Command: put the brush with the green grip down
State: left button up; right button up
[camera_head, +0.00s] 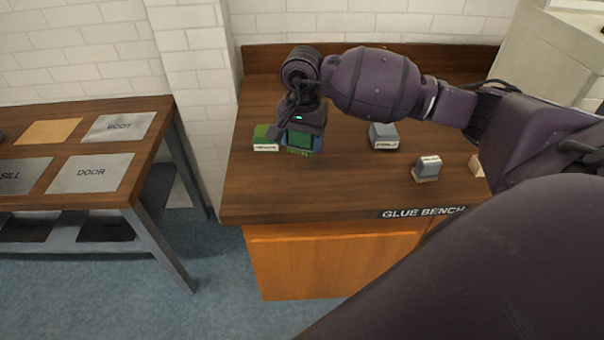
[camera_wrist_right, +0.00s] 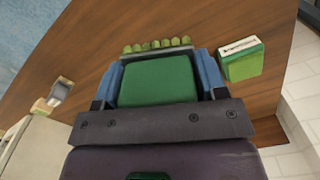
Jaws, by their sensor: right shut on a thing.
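The brush with the green grip (camera_wrist_right: 158,82) is between the blue fingers of my right gripper (camera_head: 301,143), which is shut on it. In the right wrist view its yellow-green bristles (camera_wrist_right: 156,45) point away from the gripper; in the head view they point down at the bench top. I cannot tell whether they touch the wood. The brush is over the back left part of the glue bench (camera_head: 330,190). A green labelled block (camera_head: 265,137) stands just left of it in the head view, and also shows in the right wrist view (camera_wrist_right: 241,61). My left gripper is not in view.
A blue-grey labelled block (camera_head: 384,135) and a smaller grey block on a wooden base (camera_head: 427,168) stand to the right on the bench. The front left bench top is clear. A separate table with labelled plates (camera_head: 90,173) stands at the left, across a gap.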

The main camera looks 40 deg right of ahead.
aim_at(302, 183)
notch_tip(302, 183, down, 12)
jog(key=shift+r, duration=0.25)
dwell(0.3)
jog(key=shift+f, duration=0.15)
jog(key=o, duration=0.9)
jog(key=shift+c, duration=0.2)
jog(key=shift+r+p, duration=0.3)
jog(key=shift+r, duration=0.05)
notch_tip(302, 183, up, 12)
jog(key=shift+f+b, duration=0.15)
jog(key=shift+b, duration=0.45)
